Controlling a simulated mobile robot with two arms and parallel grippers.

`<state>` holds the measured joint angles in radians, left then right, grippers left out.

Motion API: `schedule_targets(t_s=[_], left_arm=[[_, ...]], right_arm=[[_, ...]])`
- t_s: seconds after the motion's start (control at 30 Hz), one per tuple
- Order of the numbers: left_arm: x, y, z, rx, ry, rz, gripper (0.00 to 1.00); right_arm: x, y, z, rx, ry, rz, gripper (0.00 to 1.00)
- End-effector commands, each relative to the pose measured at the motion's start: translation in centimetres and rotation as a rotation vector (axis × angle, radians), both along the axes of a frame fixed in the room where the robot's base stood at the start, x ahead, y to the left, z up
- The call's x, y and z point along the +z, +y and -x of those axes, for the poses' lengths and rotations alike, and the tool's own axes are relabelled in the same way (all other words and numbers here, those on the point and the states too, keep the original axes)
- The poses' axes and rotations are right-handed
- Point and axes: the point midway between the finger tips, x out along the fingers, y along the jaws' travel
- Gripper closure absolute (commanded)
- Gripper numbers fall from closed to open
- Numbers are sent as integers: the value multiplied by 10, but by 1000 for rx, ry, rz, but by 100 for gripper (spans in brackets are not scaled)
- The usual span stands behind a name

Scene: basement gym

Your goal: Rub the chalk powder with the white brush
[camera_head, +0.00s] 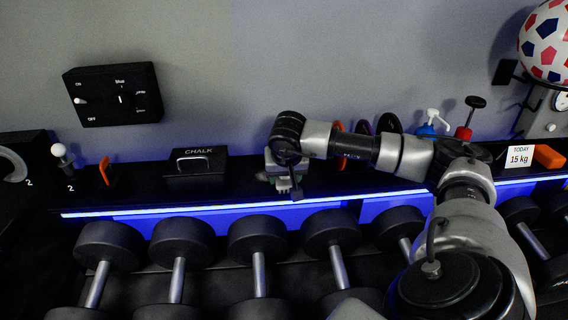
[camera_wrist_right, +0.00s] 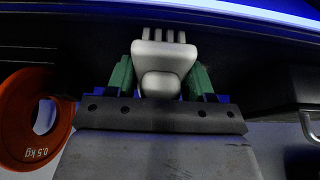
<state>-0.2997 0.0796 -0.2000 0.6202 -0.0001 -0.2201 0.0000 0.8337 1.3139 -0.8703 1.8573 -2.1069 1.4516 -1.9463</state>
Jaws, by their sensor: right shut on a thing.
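My right gripper (camera_head: 288,182) is low over the black shelf, to the right of the black chalk box (camera_head: 198,163) marked CHALK. In the right wrist view its green-padded fingers (camera_wrist_right: 161,78) are shut on the white brush (camera_wrist_right: 162,62), one on each side. The brush's several short prongs or bristle tufts point away from the gripper, toward the dark shelf surface. I cannot tell whether they touch it. In the head view my gripper mostly hides the brush. I see no chalk powder in either view. My left gripper is not in view.
Dumbbells (camera_head: 262,270) line the rack below the lit shelf edge. An orange 0.5 kg ring (camera_wrist_right: 28,118) shows beside my gripper in the wrist view. A switch box (camera_head: 113,95) is on the wall. Bottles (camera_head: 432,122) and a 15 kg card (camera_head: 519,157) stand right.

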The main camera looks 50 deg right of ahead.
Motion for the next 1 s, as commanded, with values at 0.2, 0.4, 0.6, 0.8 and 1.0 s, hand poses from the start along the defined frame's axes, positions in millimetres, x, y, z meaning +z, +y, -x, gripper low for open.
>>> schedule_targets(t_s=[0.2,0.4,0.6,0.8,1.0], left_arm=[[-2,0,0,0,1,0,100],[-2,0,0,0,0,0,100],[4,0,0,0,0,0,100],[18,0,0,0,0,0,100],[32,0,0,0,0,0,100]], right_arm=[[-4,8,10,3,13,-3,85],[-5,9,10,4,16,-6,85],[2,10,10,6,17,-5,85],[25,10,10,7,13,-5,85],[47,8,9,4,6,-3,85]])
